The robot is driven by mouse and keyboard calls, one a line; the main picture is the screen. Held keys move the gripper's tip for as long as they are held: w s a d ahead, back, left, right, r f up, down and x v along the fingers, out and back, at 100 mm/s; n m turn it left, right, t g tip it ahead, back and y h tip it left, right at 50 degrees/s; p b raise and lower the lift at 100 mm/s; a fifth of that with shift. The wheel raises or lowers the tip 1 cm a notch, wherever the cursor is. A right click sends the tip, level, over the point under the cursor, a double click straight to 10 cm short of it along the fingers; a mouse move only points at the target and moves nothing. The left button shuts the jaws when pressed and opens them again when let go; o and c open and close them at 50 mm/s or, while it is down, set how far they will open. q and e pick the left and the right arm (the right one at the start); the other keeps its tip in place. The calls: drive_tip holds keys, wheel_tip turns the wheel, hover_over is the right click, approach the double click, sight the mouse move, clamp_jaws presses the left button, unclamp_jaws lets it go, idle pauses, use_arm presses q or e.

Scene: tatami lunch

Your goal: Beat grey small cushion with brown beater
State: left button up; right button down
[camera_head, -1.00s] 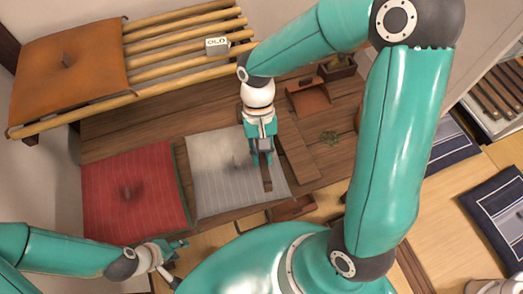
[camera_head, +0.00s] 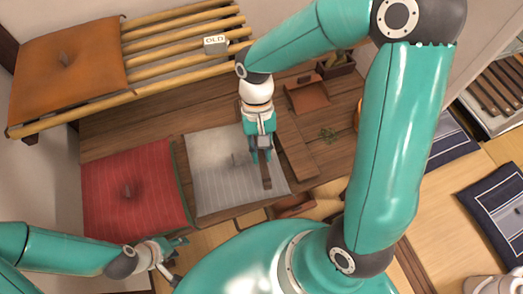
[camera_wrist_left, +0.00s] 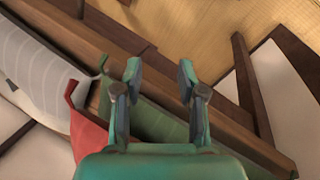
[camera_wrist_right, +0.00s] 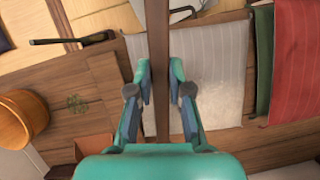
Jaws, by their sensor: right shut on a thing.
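The grey small cushion (camera_head: 215,185) lies flat on the wooden bench, left of my right gripper in the head view. It also shows in the right wrist view (camera_wrist_right: 213,75). My right gripper (camera_head: 262,158) is shut on the brown beater (camera_head: 267,181), a long dark bar that runs between its fingers in the right wrist view (camera_wrist_right: 158,75). In the head view the beater overlaps the cushion's right part; I cannot tell whether they touch. My left gripper (camera_head: 181,258) is open and empty, near the front edge of the red cushion (camera_head: 140,205).
An orange cushion (camera_head: 60,85) lies on a slatted rack (camera_head: 180,50) with a sign reading OLD (camera_head: 215,43). A wooden board (camera_head: 297,150), a brown box (camera_head: 306,97) and a small plant (camera_head: 329,134) are right of the grey cushion. Dark blue cushions (camera_head: 497,215) lie on the floor at right.

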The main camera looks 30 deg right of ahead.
drive_tip(key=shift+f, duration=0.1)
wheel_tip(320, 180, down, 10)
drive_tip(key=b, duration=0.9)
drive_tip(key=shift+f, duration=0.1)
drive_tip(key=shift+r+p, duration=0.75)
wheel_tip(320, 180, up, 9)
drive_tip(key=p, duration=0.7)
drive_tip(key=shift+f, duration=0.1)
